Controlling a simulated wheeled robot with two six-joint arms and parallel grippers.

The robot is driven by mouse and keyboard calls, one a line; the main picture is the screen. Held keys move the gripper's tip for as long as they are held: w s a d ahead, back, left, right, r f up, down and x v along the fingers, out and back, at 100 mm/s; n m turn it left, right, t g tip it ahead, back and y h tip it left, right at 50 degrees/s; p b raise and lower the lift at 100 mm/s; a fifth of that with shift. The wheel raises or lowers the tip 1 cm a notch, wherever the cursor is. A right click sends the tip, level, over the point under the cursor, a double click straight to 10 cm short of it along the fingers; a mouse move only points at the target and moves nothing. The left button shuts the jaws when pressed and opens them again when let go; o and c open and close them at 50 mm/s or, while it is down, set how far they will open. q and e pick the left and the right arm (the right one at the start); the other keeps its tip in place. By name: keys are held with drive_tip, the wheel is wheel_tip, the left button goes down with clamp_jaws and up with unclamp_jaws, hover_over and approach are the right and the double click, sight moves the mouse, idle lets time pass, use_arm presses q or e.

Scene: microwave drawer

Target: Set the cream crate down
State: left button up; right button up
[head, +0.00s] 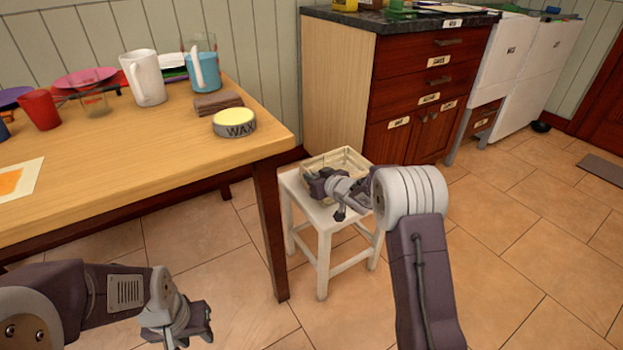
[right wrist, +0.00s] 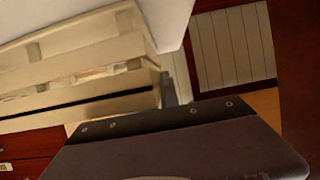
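The cream crate (head: 348,160) is on top of the white stool (head: 323,228), right of the table; it looks level. Its slatted side also fills the upper left of the right wrist view (right wrist: 75,75). My right gripper (head: 318,183) is at the crate's near left side, overlapping its rim in the head view. Whether its fingers are closed on the crate is hidden by my wrist. My left gripper (head: 206,325) is low over the floor at the bottom of the head view, away from the crate; its finger gap is not clear.
The wooden table (head: 150,185) holds a wax tin (head: 234,123), brown folded cloths (head: 218,104), a white mug (head: 143,78), a blue pitcher (head: 202,70) and a red cup (head: 39,110). A red-brown cabinet (head: 425,95) stands behind the stool.

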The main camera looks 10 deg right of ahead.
drive_tip(key=o, duration=0.4)
drive_tip(key=shift+c, duration=0.2)
drive_tip(key=shift+r, duration=0.15)
drive_tip(key=p+v, duration=0.5)
drive_tip(key=v, duration=0.7)
